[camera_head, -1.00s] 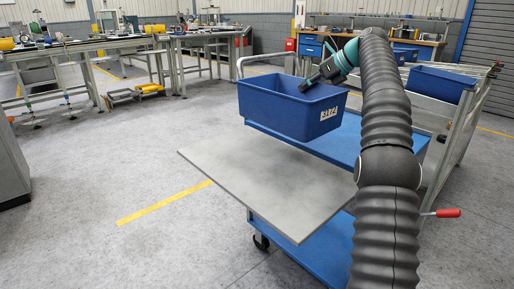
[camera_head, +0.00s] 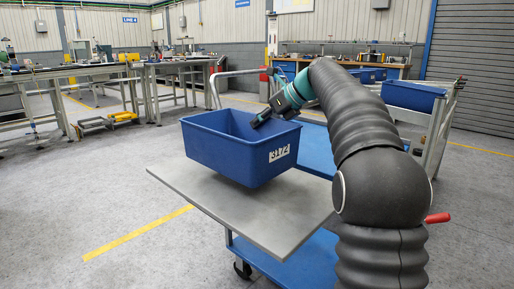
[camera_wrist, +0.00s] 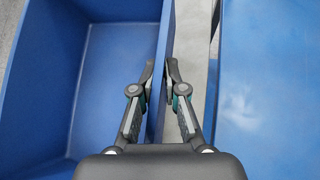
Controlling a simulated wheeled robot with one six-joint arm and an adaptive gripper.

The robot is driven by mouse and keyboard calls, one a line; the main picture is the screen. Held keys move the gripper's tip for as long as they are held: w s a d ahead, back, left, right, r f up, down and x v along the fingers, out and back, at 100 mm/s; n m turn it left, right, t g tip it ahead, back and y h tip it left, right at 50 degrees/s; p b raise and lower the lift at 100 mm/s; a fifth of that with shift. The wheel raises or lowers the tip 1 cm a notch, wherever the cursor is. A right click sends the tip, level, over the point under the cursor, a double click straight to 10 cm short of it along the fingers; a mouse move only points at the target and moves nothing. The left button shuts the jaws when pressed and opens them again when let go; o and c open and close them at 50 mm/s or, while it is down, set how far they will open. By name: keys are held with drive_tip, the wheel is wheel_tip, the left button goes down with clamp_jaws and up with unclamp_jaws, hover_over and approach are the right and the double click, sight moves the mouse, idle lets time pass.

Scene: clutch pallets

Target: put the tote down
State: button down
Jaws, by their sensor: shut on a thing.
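The blue tote (camera_head: 212,160), with a white label reading 3172, is over the grey board (camera_head: 285,222) of the cart. The tote looks empty inside. My gripper (camera_head: 258,122) is shut on the tote's right-hand wall. In the wrist view the two fingers of my gripper (camera_wrist: 160,75) sit on either side of the tote's wall (camera_wrist: 162,100). The tote's lower edge is close above the board or touching it; I cannot tell which.
The cart's blue deck (camera_head: 318,150) lies right of the board, with a lower blue shelf (camera_head: 300,262) beneath. A red-handled lever (camera_head: 437,218) sticks out at right. Another blue tote (camera_head: 413,96) stands at the back right.

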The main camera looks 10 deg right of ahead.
sight(263, 134)
drive_tip(key=shift+s+a+f, duration=0.35)
drive_tip(key=shift+a, duration=0.05)
drive_tip(key=shift+f+b, duration=0.95)
drive_tip(key=shift+f, duration=1.05)
drive_tip(key=shift+r, duration=0.1)
drive_tip(key=c, duration=1.2)
unclamp_jaws()
drive_tip(key=shift+d, duration=0.1)
drive_tip(key=p+v, duration=0.2)
drive_tip(key=v, duration=1)
drive_tip(key=shift+p, duration=0.35)
